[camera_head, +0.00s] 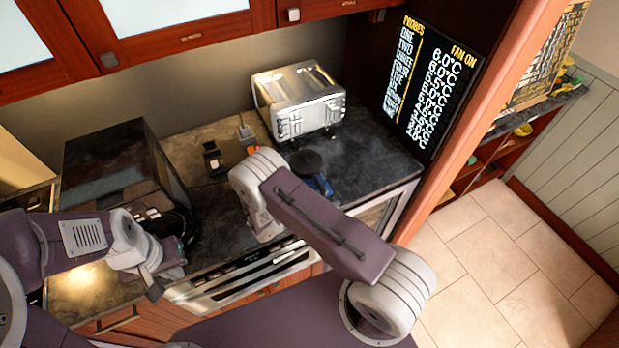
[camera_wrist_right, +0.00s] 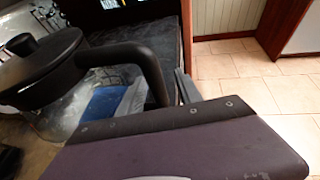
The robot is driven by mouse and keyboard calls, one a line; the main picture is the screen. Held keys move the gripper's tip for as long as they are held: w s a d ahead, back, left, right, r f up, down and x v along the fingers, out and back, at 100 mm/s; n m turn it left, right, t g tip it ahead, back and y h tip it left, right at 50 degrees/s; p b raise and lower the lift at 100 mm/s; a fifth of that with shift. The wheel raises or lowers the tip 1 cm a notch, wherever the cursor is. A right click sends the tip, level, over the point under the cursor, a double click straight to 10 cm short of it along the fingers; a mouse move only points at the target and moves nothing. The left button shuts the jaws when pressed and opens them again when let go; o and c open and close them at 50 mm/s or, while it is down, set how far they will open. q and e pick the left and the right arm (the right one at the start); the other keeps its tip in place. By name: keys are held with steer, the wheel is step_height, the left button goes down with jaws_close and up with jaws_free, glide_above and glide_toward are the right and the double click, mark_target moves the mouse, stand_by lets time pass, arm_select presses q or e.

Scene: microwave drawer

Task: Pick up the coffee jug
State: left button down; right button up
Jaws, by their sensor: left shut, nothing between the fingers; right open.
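The coffee jug has a black lid, a black curved handle and a clear glass body. In the right wrist view the jug (camera_wrist_right: 40,70) stands at the left, close to the camera. In the right wrist view a grey finger of my right gripper (camera_wrist_right: 187,88) is just right of the handle. The gripper is open; its other finger is not clearly seen, so I cannot tell whether the handle is between them. My left gripper (camera_head: 152,286) is shut and empty at the left counter's front.
A silver toaster (camera_head: 300,100) stands at the back of the dark counter. A black microwave (camera_head: 120,170) is at the left. A blue object (camera_head: 318,186) lies by the jug. An oven front (camera_head: 250,275) is below the counter. The tiled floor at right is clear.

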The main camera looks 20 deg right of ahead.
steer(key=shift+w+d+f, duration=0.1)
steer(key=shift+d+f, duration=0.1)
steer(key=shift+d, duration=0.15)
steer(key=shift+d, duration=0.1)
steer(key=c, duration=0.8)
jaws_close()
